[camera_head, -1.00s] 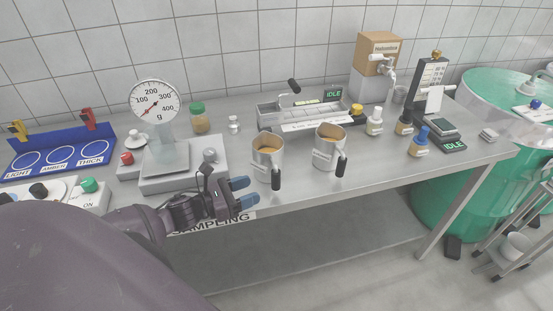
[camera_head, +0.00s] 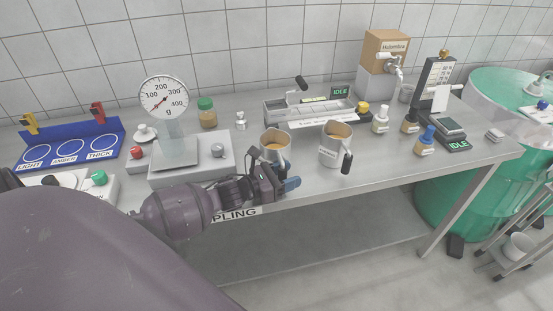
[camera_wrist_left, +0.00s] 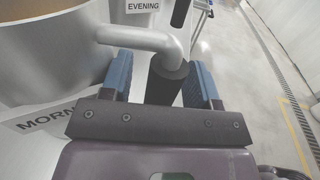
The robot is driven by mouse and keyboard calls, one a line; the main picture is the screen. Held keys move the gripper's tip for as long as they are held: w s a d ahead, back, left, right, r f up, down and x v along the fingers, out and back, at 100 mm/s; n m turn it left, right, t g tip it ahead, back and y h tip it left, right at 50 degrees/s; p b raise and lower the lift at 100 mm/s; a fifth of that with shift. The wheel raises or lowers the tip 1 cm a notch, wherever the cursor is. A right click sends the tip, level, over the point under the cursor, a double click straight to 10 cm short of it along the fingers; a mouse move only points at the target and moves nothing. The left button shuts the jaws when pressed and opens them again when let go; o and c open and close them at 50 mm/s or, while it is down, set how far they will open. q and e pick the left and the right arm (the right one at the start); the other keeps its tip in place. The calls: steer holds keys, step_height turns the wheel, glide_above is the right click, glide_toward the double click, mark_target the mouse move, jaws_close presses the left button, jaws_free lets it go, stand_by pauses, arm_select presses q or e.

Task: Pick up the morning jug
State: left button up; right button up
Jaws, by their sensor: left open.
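The evening jug (camera_head: 335,148) stands to the right, upright.
The dial scale (camera_head: 180,150) stands behind my left arm. A metal tray unit (camera_head: 285,112) is behind the jugs. Several small bottles, including a blue-capped one (camera_head: 424,143), stand to the right. The bench's front edge (camera_head: 400,178) is clear there.

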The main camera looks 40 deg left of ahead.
arm_select(q)
steer(key=shift+w+d, duration=0.15)
steer(key=shift+w, duration=0.1)
jaws_close()
steer(key=shift+r, duration=0.25)
stand_by(0.4)
